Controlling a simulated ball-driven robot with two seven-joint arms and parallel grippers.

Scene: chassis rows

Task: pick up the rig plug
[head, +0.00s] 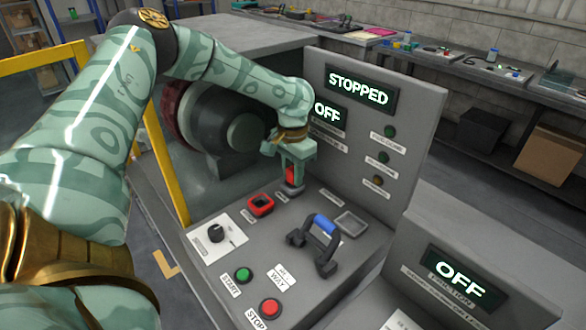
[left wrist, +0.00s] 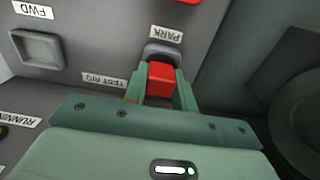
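The rig plug (head: 291,174) is a red block at the back of the sloped console, at the foot of the upright panel. In the left wrist view the red plug (left wrist: 160,79) sits at a grey holder beside the "PARK" label. My left gripper (head: 293,165) points down over it, and in the left wrist view its green fingers (left wrist: 161,88) lie along both sides of the red block, seemingly touching it. The plug's lower end is hidden. My right gripper is in neither view.
A red-framed socket (head: 260,205), a grey square recess (head: 350,223), a blue-topped handle (head: 325,235), a knob (head: 216,234), a green button (head: 244,275) and a red button (head: 270,307) stand on the console. The upright panel (head: 370,135) reads "STOPPED" and "OFF". A yellow rail (head: 165,165) stands left.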

